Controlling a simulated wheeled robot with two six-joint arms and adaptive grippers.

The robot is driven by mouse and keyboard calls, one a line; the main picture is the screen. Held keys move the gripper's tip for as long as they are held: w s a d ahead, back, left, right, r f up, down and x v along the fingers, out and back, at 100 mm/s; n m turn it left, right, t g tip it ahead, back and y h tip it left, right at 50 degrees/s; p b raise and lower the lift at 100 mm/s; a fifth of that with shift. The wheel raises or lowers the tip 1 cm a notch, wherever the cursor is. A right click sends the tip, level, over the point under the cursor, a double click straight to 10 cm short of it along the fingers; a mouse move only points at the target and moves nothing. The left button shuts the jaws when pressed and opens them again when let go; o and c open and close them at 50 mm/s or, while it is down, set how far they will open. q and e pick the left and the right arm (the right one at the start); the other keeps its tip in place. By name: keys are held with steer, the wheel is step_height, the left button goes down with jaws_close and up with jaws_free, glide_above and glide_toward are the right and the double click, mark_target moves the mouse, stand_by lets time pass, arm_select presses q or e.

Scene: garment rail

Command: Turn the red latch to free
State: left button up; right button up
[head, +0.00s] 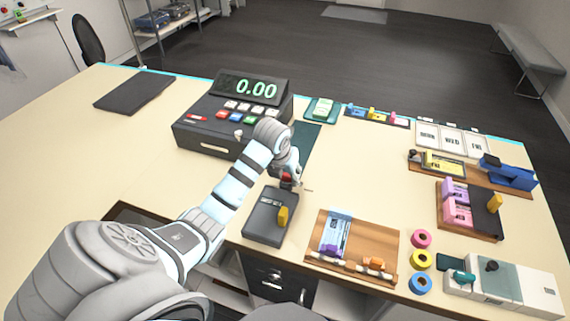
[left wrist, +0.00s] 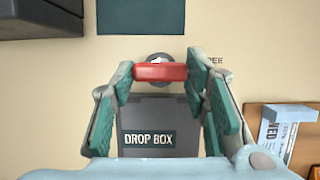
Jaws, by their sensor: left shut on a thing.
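The red latch (left wrist: 160,72) sits on a round grey mount at the far edge of the dark drop box (left wrist: 147,112). It lies crosswise in the left wrist view, and part of the word "FREE" shows on the surface to its right. In the head view the latch (head: 287,178) is partly covered by my gripper, and the drop box (head: 268,218) has a yellow tab on its right side. My left gripper (left wrist: 162,75) is shut on the red latch, one finger at each end. My right gripper is not in view.
A cash register (head: 225,110) reading 0.00 stands behind my left arm. A wooden board (head: 340,262) with a blue-and-white packet lies right of the drop box. Coloured rings (head: 421,260) lie farther right.

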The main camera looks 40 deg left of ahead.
mark_target(282, 190)
arm_select(q)
steer(key=o, duration=1.1)
steer(key=shift+o, duration=0.2)
steer(key=shift+r, duration=0.3)
steer(key=v, duration=0.7)
steer(key=shift+f, duration=0.15)
